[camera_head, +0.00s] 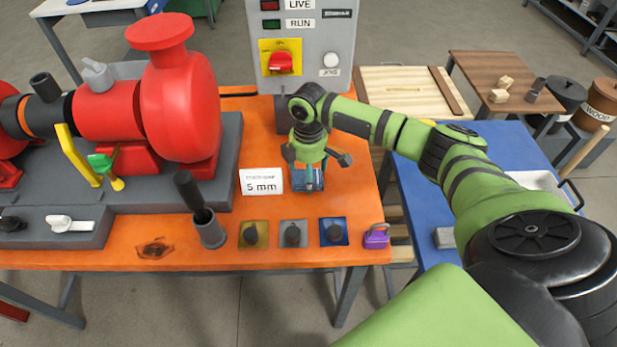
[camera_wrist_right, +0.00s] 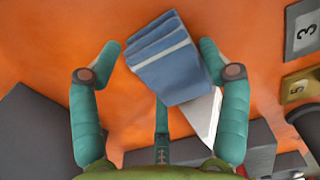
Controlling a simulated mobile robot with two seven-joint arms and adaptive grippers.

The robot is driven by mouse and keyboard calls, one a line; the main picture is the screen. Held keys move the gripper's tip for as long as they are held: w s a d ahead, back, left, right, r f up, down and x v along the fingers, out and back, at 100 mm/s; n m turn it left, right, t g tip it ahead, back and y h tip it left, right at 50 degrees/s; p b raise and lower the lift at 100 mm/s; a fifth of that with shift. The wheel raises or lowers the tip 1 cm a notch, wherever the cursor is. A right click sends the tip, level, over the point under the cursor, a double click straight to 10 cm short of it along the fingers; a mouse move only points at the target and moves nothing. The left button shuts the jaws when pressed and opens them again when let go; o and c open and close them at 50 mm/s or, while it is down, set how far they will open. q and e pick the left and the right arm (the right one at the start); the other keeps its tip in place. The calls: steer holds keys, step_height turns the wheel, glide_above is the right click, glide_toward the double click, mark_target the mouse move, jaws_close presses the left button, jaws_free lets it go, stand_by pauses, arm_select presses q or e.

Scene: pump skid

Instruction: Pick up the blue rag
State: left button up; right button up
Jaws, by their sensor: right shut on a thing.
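The blue rag (camera_head: 310,182) is a folded, striped blue cloth on the orange table, below the control box and just right of the white 5 mm card (camera_head: 261,181). My right gripper (camera_head: 316,160) is directly over it and partly hides it. In the right wrist view the rag (camera_wrist_right: 166,62) lies between the fingers of my right gripper (camera_wrist_right: 160,50), which is shut on it. The right finger is against the rag, while a gap shows beside the left finger. I cannot see the rag lifted clear of the table. My left gripper is not in view.
A red pump (camera_head: 180,100) on a grey base stands at the left. A dark-handled grey cup (camera_head: 209,228) and several knobbed plates line the front, with a purple padlock (camera_head: 376,236) at the right corner. The control box (camera_head: 300,50) rises behind the gripper.

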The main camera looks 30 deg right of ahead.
steer(key=shift+r, duration=0.3)
steer(key=r, duration=0.2)
steer(key=r+b, duration=0.1)
steer(key=shift+s+r, duration=0.3)
steer(key=shift+r, duration=0.05)
steer(key=s+r+b, duration=0.1)
steer(key=s+r, duration=0.5)
steer(key=s, duration=0.5)
steer(key=shift+r, duration=0.35)
steer(key=shift+o, duration=0.6)
